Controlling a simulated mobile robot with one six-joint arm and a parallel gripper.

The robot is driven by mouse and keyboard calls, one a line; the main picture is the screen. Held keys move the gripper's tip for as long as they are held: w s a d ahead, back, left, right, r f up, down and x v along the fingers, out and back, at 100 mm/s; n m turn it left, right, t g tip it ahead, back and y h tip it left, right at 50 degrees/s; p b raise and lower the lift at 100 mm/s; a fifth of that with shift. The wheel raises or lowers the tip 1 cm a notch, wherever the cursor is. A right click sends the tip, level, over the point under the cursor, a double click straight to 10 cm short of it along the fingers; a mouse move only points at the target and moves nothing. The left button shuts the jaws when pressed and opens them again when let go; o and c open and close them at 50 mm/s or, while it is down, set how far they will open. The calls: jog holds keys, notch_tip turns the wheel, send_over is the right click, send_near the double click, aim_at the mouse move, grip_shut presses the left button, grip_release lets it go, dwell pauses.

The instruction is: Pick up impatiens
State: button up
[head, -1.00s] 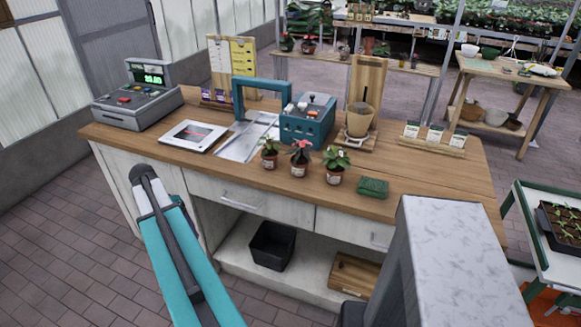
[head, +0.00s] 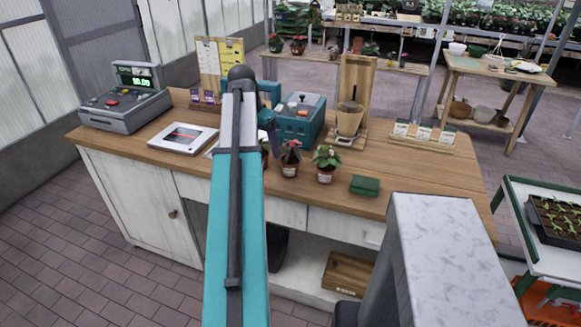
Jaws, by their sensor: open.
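Small potted plants stand in a row near the front edge of the wooden counter (head: 420,182). The middle plant (head: 290,157) has reddish-pink and dark leaves in a terracotta pot with a white label. The right plant (head: 326,163) has green leaves and small pale and red spots, in a similar pot. The left plant is mostly hidden behind my arm. I cannot tell which one is the impatiens. My gripper (head: 270,138) shows small and dark at the end of my teal arm, open, over the counter just left of the middle plant. Its fingertips are partly hidden.
A green sponge-like block (head: 365,185) lies right of the plants. Behind them stand a teal machine (head: 298,118) and a wooden stand with a pot (head: 350,120). Seed packets (head: 425,135) stand at right.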

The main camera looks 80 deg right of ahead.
jog(key=m, duration=0.1)
send_near(289, 160)
jog(key=r, duration=0.1)
jog(key=shift+a, duration=0.2)
jog(key=shift+f, duration=0.1)
jog(key=shift+p+x, duration=0.75)
jog(key=shift+x, duration=3.45)
jog(key=shift+d+f, duration=0.1)
jog(key=shift+p+x, duration=1)
jog(key=shift+x, duration=1.45)
jog(key=c, duration=1.2)
